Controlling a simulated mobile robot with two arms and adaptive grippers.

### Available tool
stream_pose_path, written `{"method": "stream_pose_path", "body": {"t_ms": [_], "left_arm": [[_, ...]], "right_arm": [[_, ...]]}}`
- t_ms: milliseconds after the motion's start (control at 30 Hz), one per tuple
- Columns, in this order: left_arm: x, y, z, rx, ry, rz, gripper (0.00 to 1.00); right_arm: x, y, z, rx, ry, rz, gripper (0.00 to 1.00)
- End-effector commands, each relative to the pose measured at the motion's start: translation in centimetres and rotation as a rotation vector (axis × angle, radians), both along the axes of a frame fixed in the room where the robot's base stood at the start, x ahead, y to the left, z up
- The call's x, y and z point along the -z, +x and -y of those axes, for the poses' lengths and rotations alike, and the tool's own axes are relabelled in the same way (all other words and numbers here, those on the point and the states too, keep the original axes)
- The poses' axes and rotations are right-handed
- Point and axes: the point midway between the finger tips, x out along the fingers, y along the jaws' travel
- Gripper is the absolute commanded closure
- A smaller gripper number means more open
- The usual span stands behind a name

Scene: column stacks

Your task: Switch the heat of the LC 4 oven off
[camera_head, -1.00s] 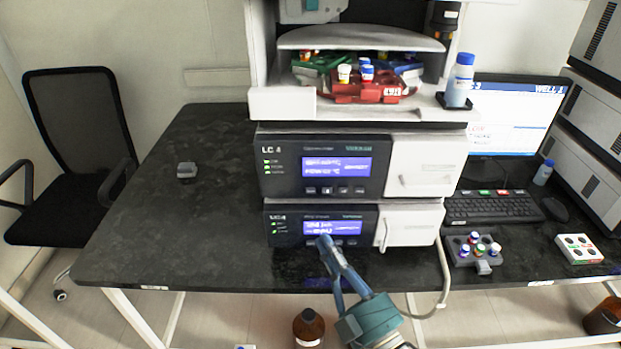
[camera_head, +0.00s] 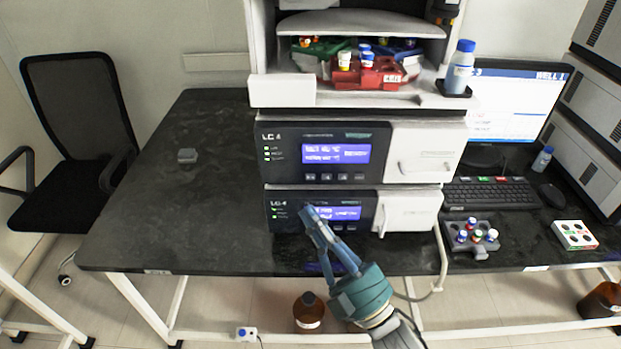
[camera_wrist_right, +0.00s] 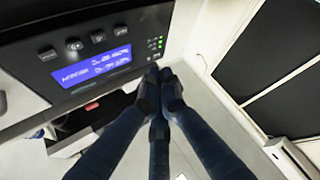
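Two stacked modules with black front panels stand on the dark bench in the head view. The upper module (camera_head: 346,131) and the lower module (camera_head: 292,203) both carry a label that looks like LC 4; which one is the oven I cannot read. Each has a blue display, green lights and a row of buttons. My right gripper (camera_head: 308,211) is at the lower module's panel, its fingertips left of the display and over part of it. In the right wrist view its fingers (camera_wrist_right: 158,85) are together and empty, beside a panel's green lights (camera_wrist_right: 155,43). Contact cannot be told. My left gripper is not in view.
A tray compartment with coloured vial racks (camera_head: 382,77) sits above the modules. A blue-capped bottle (camera_head: 460,68) stands beside it. A keyboard (camera_head: 490,194) and a vial holder (camera_head: 470,243) are to the right. The bench (camera_head: 170,225) left of the stack is mostly clear.

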Motion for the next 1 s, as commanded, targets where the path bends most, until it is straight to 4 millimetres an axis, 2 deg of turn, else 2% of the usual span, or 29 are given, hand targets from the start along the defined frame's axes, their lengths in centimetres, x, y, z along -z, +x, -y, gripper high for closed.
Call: {"method": "stream_pose_path", "body": {"t_ms": [200, 433, 633, 1000], "left_arm": [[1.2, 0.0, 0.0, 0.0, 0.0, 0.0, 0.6], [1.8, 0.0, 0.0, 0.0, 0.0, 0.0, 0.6], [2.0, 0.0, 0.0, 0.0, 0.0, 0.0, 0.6], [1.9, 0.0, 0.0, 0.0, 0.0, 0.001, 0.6]], "right_arm": [[0.1, 3.3, 0.0, 0.001, 0.0, 0.003, 1.0], [0.1, 5.8, 0.0, 0.0, 0.001, 0.001, 1.0], [0.0, 6.7, 0.0, 0.0, 0.001, 0.0, 1.0], [0.0, 6.7, 0.0, 0.001, 0.001, -0.001, 1.0]]}}
